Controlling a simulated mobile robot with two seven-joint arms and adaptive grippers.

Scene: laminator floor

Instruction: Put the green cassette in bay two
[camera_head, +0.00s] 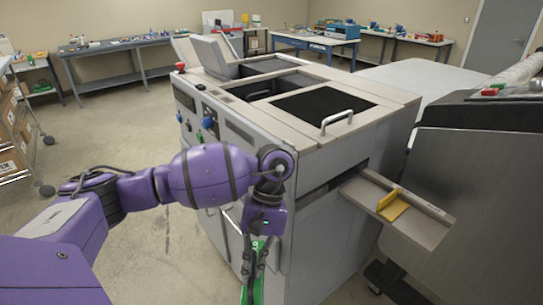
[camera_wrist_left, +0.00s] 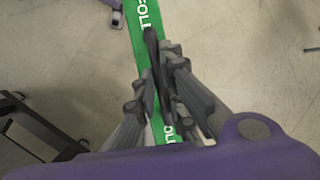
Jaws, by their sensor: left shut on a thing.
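The green cassette (camera_head: 258,286) hangs at the bottom of the head view, in front of the grey machine (camera_head: 330,225). My left gripper (camera_head: 254,272) points down and is shut on it. In the left wrist view the cassette (camera_wrist_left: 143,18) is a long green strip with white lettering, passing between the dark fingers (camera_wrist_left: 158,62). Its lower end is cut off in the head view. The machine's top has open bays, one at the back (camera_head: 268,64) and one in the middle (camera_head: 262,92). No bay number is readable.
A tray (camera_head: 424,228) with a yellow block (camera_head: 393,205) sticks out from the machine's right side. A dark grey unit (camera_head: 480,185) stands at the right. Workbenches (camera_head: 125,45) line the back wall. A shelf cart (camera_head: 14,140) is at the left. The floor left of the machine is clear.

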